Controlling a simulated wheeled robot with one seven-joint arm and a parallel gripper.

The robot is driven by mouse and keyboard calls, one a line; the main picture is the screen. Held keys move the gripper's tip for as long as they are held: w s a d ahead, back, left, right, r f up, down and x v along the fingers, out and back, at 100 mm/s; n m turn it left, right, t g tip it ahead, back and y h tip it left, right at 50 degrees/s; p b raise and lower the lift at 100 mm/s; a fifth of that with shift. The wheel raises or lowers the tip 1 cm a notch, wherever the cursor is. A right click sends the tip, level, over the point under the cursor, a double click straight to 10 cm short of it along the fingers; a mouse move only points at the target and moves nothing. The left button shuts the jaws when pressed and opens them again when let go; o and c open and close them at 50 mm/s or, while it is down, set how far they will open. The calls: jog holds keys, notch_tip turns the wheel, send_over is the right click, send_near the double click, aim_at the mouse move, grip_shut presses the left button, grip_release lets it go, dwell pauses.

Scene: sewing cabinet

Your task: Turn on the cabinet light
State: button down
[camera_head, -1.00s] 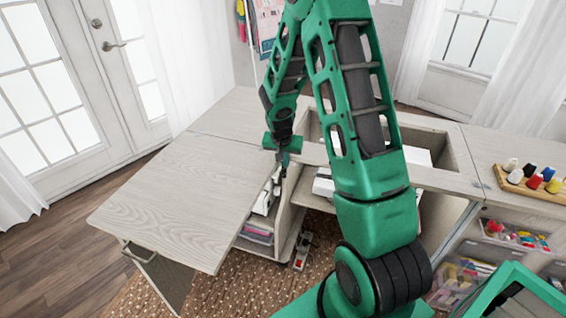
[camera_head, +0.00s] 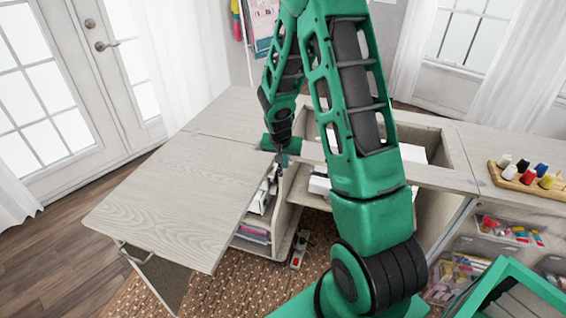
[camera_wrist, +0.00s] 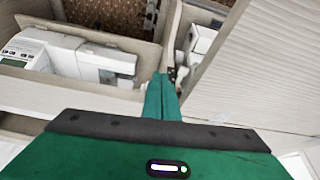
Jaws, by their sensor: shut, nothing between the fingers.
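The sewing cabinet (camera_head: 165,185) is pale wood with a leaf folded out to the left. My gripper (camera_head: 281,163) points down at the gap between that leaf and the main body. In the wrist view its green fingers (camera_wrist: 162,90) are shut and empty, close to a small dark hinge-like fitting (camera_wrist: 173,74); I cannot tell whether they touch. I cannot make out a cabinet light or its switch. A white power strip with a red part (camera_head: 299,249) lies low below the opening.
A white sewing machine (camera_wrist: 75,58) sits in the cabinet's recess. Shelves with papers (camera_head: 254,234) are under the leaf. A rack of thread spools (camera_head: 522,180) stands on the right top, with clear bins (camera_head: 508,230) below. The leaf's top is clear.

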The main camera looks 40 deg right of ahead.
jog(key=s+a+r, duration=0.3)
jog(key=a+r, duration=0.3)
jog(key=r, duration=0.3)
jog(key=shift+s+a+r, duration=0.15)
jog(key=shift+s+a, duration=0.05)
jog(key=shift+s, duration=0.05)
dwell(0.4)
jog(key=s+d+r+n+g, duration=0.1)
jog(key=s+r, duration=0.4)
jog(key=s, duration=0.3)
jog(key=s+d+r+g, duration=0.1)
jog(key=s+d+r, duration=0.1)
jog(key=s+r, duration=0.45)
jog(key=s+a+n+y, duration=0.1)
jog(key=s, duration=0.7)
jog(key=s+a+r+n+g+y, duration=0.1)
jog(key=s+a+y, duration=0.1)
jog(key=s, duration=0.7)
jog(key=shift+s+a+r, duration=0.15)
jog(key=shift+a+r, duration=0.15)
